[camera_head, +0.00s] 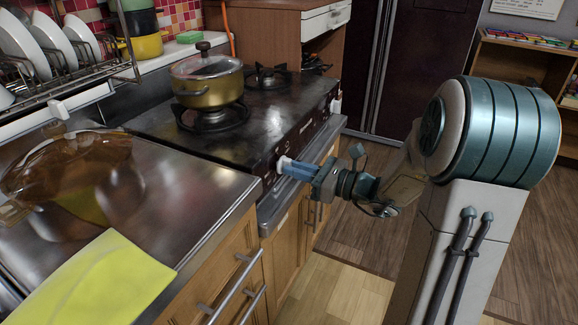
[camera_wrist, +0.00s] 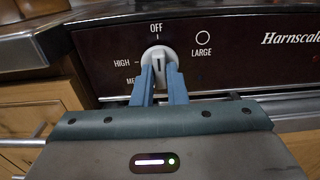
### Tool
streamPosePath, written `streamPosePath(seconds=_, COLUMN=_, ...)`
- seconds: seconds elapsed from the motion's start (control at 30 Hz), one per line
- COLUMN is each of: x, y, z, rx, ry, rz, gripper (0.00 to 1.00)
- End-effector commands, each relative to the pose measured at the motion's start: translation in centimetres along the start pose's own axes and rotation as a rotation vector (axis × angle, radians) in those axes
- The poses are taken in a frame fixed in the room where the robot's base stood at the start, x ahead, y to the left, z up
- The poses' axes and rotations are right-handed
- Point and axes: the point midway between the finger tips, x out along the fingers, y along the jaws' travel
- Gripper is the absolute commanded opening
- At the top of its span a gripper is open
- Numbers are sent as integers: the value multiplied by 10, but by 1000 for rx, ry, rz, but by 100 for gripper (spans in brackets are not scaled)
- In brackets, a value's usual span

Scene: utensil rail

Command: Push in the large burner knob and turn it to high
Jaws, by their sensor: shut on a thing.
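The large burner knob (camera_wrist: 158,54) is white and sits on the dark stove front, beside the LARGE label. OFF is printed above it, HIGH and a partly hidden MED label at its left. Its grip ridge stands about upright, in line with the OFF mark. My gripper (camera_wrist: 160,74) has its two blue fingers on either side of the ridge, shut on it. In the head view my gripper (camera_head: 290,168) reaches the stove front from the right, and only a little of the knob shows at the fingertips. The lower part of the dial is hidden by the fingers.
A lidded pot (camera_head: 208,84) stands on the near burner of the stove (camera_head: 270,128). Another white knob (camera_head: 336,106) is farther along the front. A steel rail (camera_head: 272,208) runs below the panel. A glass bowl (camera_head: 72,175) and yellow cloth (camera_head: 95,280) lie on the counter.

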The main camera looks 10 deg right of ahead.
Motion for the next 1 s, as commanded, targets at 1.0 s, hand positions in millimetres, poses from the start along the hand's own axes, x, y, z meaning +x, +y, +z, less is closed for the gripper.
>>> streamPosePath(seconds=1.0, x=7, y=2, z=-2, rx=-140, ry=-1, rz=7, gripper=0)
